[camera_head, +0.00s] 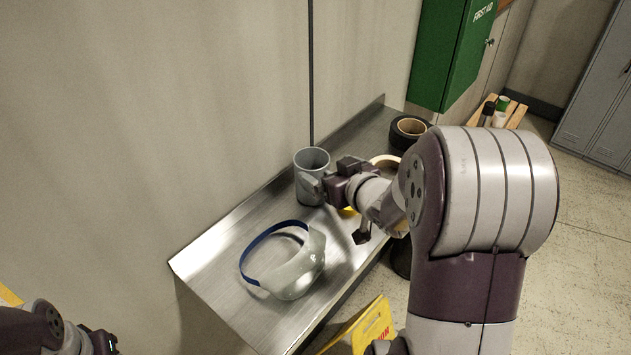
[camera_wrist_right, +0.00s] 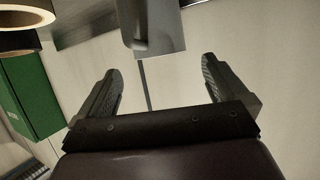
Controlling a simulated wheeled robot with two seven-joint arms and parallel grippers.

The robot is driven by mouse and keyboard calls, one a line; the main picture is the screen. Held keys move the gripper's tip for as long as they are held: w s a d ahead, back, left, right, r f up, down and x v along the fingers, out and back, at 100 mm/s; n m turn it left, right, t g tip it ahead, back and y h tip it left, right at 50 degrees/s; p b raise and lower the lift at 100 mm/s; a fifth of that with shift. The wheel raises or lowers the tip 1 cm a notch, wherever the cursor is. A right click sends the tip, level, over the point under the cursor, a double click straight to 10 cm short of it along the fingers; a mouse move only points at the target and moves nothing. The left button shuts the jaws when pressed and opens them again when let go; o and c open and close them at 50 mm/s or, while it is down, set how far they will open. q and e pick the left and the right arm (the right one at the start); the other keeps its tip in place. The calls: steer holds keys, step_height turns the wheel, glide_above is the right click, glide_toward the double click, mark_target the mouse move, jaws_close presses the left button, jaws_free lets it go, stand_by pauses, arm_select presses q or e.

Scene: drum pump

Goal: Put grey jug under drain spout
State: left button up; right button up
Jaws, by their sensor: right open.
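The grey jug (camera_head: 312,162) stands on the steel shelf near the wall. My right gripper (camera_head: 315,186) is at the jug's near right side, its fingers open. In the right wrist view the jug (camera_wrist_right: 162,30) is at the top middle, beyond the open fingertips of my right gripper (camera_wrist_right: 160,70), with nothing between them. I cannot tell whether a finger touches the jug. Part of my left arm shows at the bottom left of the head view; its fingers are out of view. No drain spout is seen.
A face shield (camera_head: 300,272) with a blue band lies on the shelf (camera_head: 222,262) in front of the jug. Tape rolls (camera_head: 411,127) stand at the far end, partly behind my right arm. A green first aid cabinet (camera_head: 447,55) hangs beyond. A yellow sign (camera_head: 365,328) stands below.

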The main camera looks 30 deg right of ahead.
mark_target(305, 155)
steer(key=p+x, duration=0.2)
steer(key=x, duration=0.5)
steer(key=shift+p, duration=0.35)
steer(key=shift+w+f, duration=0.25)
steer(key=shift+w, duration=0.1)
steer(key=shift+w+d+f, duration=0.1)
steer(key=shift+d, duration=0.05)
steer(key=c, duration=1.4)
steer(key=shift+r, duration=0.4)
steer(key=s+d+r, duration=0.2)
steer(key=s+r, duration=0.1)
steer(key=s+d+r, duration=0.1)
steer(key=s+r, duration=0.2)
steer(key=r, duration=0.1)
steer(key=s+d+r+b, duration=0.1)
steer(key=s+d+r, duration=0.1)
steer(key=s+r, duration=0.1)
steer(key=shift+s+d+r, duration=0.15)
steer(key=shift+s+d, duration=0.2)
steer(key=shift+s, duration=0.25)
